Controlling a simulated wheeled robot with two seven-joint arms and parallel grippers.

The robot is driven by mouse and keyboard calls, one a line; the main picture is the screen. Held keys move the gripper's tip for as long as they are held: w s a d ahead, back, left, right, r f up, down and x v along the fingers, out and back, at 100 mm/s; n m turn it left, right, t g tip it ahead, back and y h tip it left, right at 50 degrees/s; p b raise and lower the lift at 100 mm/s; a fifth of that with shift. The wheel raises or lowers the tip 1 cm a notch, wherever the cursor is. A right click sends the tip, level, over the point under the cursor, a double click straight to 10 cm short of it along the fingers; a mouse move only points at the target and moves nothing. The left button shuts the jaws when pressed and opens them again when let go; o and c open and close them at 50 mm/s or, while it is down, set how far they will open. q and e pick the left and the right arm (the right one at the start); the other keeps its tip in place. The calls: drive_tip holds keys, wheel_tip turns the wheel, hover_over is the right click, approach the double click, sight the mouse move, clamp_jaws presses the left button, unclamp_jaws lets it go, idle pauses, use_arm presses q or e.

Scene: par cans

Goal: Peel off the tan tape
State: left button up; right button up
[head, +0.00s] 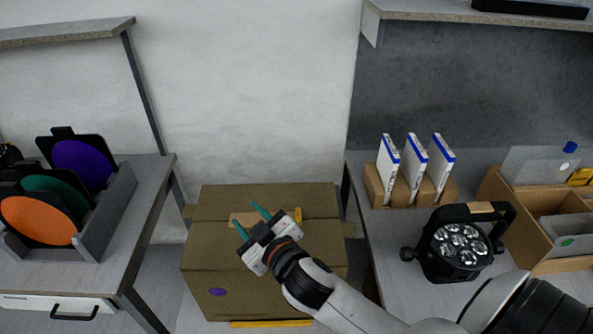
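My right gripper (250,220) is over the top of a closed cardboard box (200,250) on the floor between the two tables. Its two teal fingertips are spread apart with nothing visible between them. A lighter tan strip (238,216) shows on the box top by the fingertips, partly hidden by the gripper. I cannot tell whether the fingers touch it. A black par can (460,245) with several lenses stands on the right table, with a small tan patch (482,207) on top of its yoke. My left gripper is not in view.
The left table (150,190) holds a grey rack (105,215) with orange, green and purple discs. The right table holds a wooden block (375,190) with three white-and-blue packets and a cardboard tray (530,230). Shelves overhang both sides.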

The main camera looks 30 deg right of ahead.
drive_tip(key=w+a+r+n+t+y, duration=0.35)
drive_tip(key=a+r+n+y, duration=0.3)
drive_tip(key=r, duration=0.25)
drive_tip(key=s+a+r+n+g+y, duration=0.25)
drive_tip(key=a+n+g+y, duration=0.55)
drive_tip(key=n+g+y, duration=0.5)
drive_tip(key=n+g+h, duration=0.5)
drive_tip(key=g+h, duration=0.2)
drive_tip(key=h, duration=1.3)
hover_over(298, 211)
wheel_tip(298, 211, down, 9)
drive_tip(key=shift+n, duration=0.25)
wheel_tip(298, 211, down, 12)
drive_tip(key=p, duration=0.3)
drive_tip(key=shift+f, duration=0.1)
